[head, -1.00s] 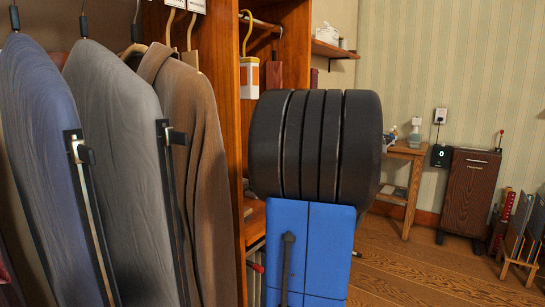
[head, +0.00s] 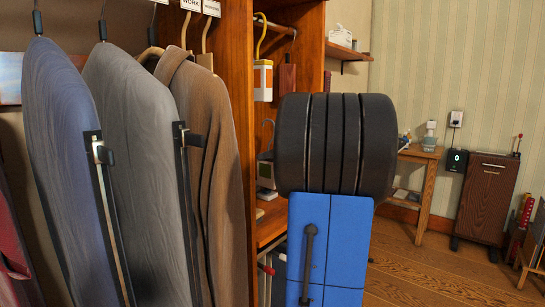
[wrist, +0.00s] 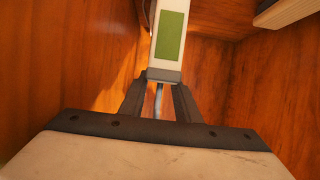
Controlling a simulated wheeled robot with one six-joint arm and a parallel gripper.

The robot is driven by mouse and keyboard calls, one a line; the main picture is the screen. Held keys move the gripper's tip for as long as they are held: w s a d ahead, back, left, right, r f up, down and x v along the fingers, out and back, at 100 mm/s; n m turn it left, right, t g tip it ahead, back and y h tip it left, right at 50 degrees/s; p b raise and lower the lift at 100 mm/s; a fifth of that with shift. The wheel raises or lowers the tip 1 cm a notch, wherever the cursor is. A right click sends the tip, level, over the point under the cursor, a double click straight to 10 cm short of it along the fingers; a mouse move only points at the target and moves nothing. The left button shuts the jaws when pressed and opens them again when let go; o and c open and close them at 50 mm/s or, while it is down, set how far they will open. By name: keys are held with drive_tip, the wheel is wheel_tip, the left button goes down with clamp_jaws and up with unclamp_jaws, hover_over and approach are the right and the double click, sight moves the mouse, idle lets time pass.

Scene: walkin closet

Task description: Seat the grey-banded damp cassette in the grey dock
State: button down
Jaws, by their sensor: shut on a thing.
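My gripper (wrist: 161,94) is in the wrist view, its two dark fingers shut on the grey end of a white cassette (wrist: 167,62) with a green panel. The grey end looks like the grey band. The cassette points away from my gripper, between wooden walls, and its far end is cut off by the picture's top edge. In the head view my gripper and the cassette are hidden behind my own arm. I cannot make out the grey dock for certain in either view.
Coats (head: 135,160) hang at the left. In the wooden closet (head: 236,110) hang a white-and-orange thing (head: 263,82) and a dark red one (head: 287,78). A pale device with a screen (head: 266,173) stands on a shelf.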

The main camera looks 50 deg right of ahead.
drive_tip(key=w+a, duration=0.1)
drive_tip(key=w, duration=1.2)
idle(1.2)
drive_tip(key=shift+w, duration=0.1)
idle(1.3)
drive_tip(key=shift+f, duration=2.05)
idle(1.0)
drive_tip(key=c, duration=1.3)
unclamp_jaws()
drive_tip(key=shift+o, duration=0.2)
drive_tip(key=shift+s, duration=0.2)
